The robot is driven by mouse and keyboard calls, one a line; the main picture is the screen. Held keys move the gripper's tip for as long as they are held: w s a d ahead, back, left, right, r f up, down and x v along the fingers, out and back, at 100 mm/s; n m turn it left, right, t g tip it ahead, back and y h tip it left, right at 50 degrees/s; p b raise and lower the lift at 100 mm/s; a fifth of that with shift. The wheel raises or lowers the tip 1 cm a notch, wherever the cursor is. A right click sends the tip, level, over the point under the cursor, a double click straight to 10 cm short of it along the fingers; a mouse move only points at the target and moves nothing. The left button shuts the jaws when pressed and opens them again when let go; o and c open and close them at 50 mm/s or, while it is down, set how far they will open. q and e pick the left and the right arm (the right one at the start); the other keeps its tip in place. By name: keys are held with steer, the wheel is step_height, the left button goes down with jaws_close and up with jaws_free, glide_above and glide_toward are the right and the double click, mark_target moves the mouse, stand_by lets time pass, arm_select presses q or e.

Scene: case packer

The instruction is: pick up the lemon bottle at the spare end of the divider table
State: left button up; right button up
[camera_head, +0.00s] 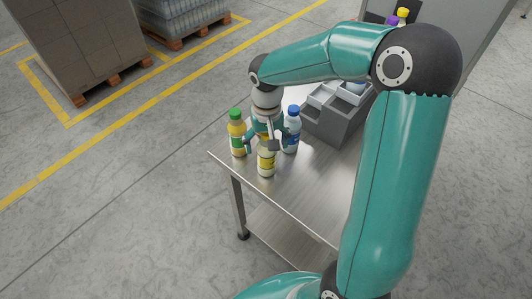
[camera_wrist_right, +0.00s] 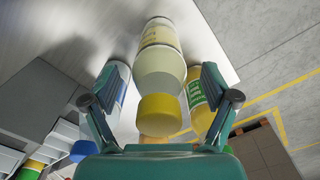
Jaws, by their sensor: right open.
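The lemon bottle (camera_head: 266,163), pale with a yellow label, stands upright near the corner of the steel divider table (camera_head: 300,187). In the wrist view its yellow cap (camera_wrist_right: 160,115) and pale body lie between the two fingers. My right gripper (camera_head: 262,144) is open around the bottle's upper part, and it also shows in the wrist view (camera_wrist_right: 158,77). I see a gap on both sides of the bottle there. In the head view the gripper hides the bottle's cap. My left gripper is not in view.
A green-capped orange bottle (camera_head: 237,136) stands close on the left, a blue-capped white bottle (camera_head: 292,131) close on the right. A grey divided tray (camera_head: 335,125) stands behind to the right. The front of the tabletop is bare. Loaded pallets (camera_head: 80,45) stand beyond on the floor.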

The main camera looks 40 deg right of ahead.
steer(key=shift+f, duration=0.6)
steer(key=c, duration=1.5)
steer(key=shift+r, duration=0.2)
